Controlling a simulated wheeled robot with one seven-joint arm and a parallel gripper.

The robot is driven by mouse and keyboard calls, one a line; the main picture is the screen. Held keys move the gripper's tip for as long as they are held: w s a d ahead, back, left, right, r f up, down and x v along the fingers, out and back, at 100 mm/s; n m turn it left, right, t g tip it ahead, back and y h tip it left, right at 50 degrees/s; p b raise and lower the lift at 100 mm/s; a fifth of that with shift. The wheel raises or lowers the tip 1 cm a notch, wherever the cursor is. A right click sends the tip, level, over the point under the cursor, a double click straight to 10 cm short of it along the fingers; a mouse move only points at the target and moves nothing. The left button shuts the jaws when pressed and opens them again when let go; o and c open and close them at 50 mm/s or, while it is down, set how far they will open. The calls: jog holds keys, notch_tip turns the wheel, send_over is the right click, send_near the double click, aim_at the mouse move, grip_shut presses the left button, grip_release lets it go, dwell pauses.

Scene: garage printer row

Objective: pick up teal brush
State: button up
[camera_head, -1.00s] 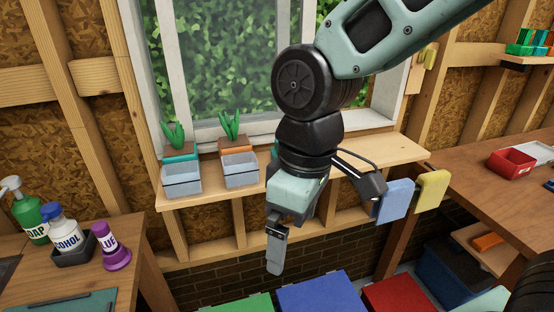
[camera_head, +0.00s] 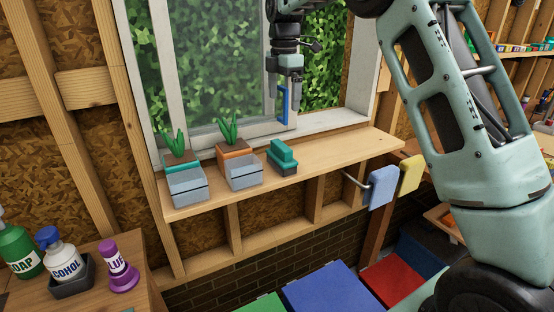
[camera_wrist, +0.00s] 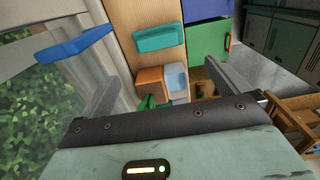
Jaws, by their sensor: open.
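The teal brush (camera_head: 283,160) lies on the wooden window shelf, right of the orange pot. It has a raised teal handle over a teal body with a darker base. In the wrist view the teal brush (camera_wrist: 158,38) shows near the top, beyond the fingertips. My gripper (camera_head: 284,98) points down, well above the brush, in front of the window and close to the blue window handle. In the wrist view my gripper (camera_wrist: 162,74) has its two fingers spread wide with nothing held between them.
The blue window handle (camera_head: 283,103) is close by my fingers. Left of the brush stand an orange pot (camera_head: 231,151) and a teal pot (camera_head: 181,162) with plants, and grey bins (camera_head: 243,171) before them. The shelf (camera_head: 335,153) right of the brush is clear.

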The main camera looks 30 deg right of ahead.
jog(key=p, duration=0.2)
send_near(281, 144)
jog(key=f, duration=0.5)
jog(key=shift+s, duration=0.4)
jog(key=shift+w+f+p, duration=0.15)
jog(key=shift+f+p, duration=0.55)
jog(key=shift+f, duration=0.6)
jog(key=shift+w+f+p, duration=0.1)
jog(key=shift+f+p, duration=0.55)
jog(key=shift+f, duration=0.65)
jog(key=shift+c, duration=0.3)
jog(key=c, duration=1)
notch_tip(281, 144, up, 10)
jog(key=b, duration=0.3)
jog(key=o, duration=0.6)
jog(key=c, duration=0.4)
